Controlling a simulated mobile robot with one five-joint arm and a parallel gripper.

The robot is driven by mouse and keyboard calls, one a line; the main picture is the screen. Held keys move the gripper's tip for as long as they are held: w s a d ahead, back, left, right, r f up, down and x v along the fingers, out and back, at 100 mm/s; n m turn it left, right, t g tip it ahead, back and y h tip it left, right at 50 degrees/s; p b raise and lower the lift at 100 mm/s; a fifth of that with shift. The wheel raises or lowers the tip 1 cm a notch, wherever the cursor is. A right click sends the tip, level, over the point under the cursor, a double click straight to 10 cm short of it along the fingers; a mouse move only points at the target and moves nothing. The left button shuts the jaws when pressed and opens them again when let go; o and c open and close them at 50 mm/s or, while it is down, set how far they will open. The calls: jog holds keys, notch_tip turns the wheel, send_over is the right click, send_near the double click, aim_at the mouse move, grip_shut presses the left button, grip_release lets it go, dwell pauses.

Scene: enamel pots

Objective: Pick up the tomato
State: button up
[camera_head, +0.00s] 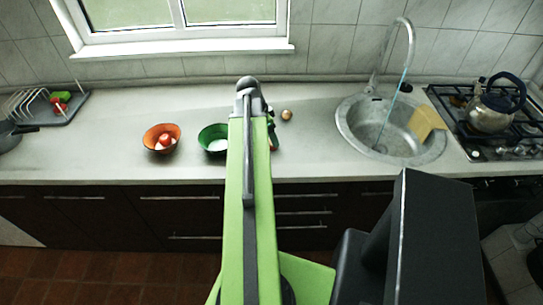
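A small red, roundish thing (165,139), which looks like the tomato, lies in an orange bowl (151,134) on the counter left of centre. A pale item beside it in the bowl is too small to make out. My green arm (248,190) reaches up the middle of the picture, its grey upper joint over the back of the counter. I cannot make out my gripper; the arm seems to hide it. The arm is to the right of the orange bowl.
A green bowl (206,137) with something white inside is partly behind my arm. A small brownish round thing (286,114) lies right of it. A sink (350,128), a stove with a kettle (490,113) and a dish rack (70,112) with red and green items line the counter (110,130).

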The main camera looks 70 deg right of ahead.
jog(key=b+x, duration=0.5)
jog(key=shift+f, duration=0.2)
jog(key=shift+r, duration=0.15)
jog(key=c, duration=1.5)
jog(key=shift+r, duration=0.15)
